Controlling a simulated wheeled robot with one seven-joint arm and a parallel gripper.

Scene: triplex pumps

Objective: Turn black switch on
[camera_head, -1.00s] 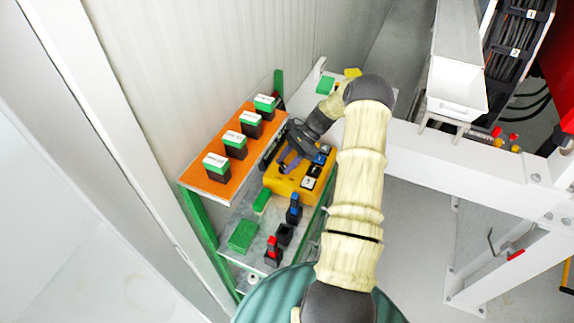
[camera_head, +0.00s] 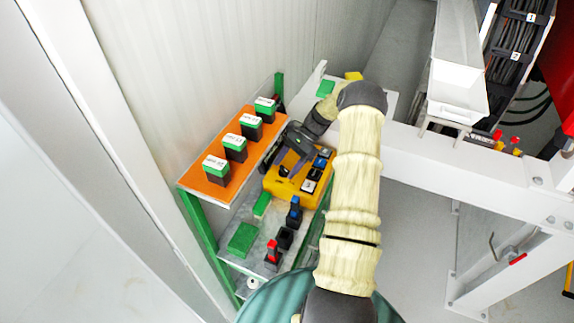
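A yellow control box (camera_head: 284,187) sits on the grey lower shelf. On its top are small blue, white and black switches; a black switch (camera_head: 283,171) shows at its left part, beside my fingers. My gripper (camera_head: 281,169) is over the left part of the box, its dark fingers pointing down and left. The fingertips are small and partly overlap the box, so I cannot tell whether they touch the switch or how far apart they are. The switch's exact position is too small to read.
An orange shelf (camera_head: 201,185) with several green-and-black labelled boxes stands left of my gripper. Red (camera_head: 272,252) and blue (camera_head: 294,211) handled levers stand in front of the yellow box. A white steel frame (camera_head: 450,160) is at right.

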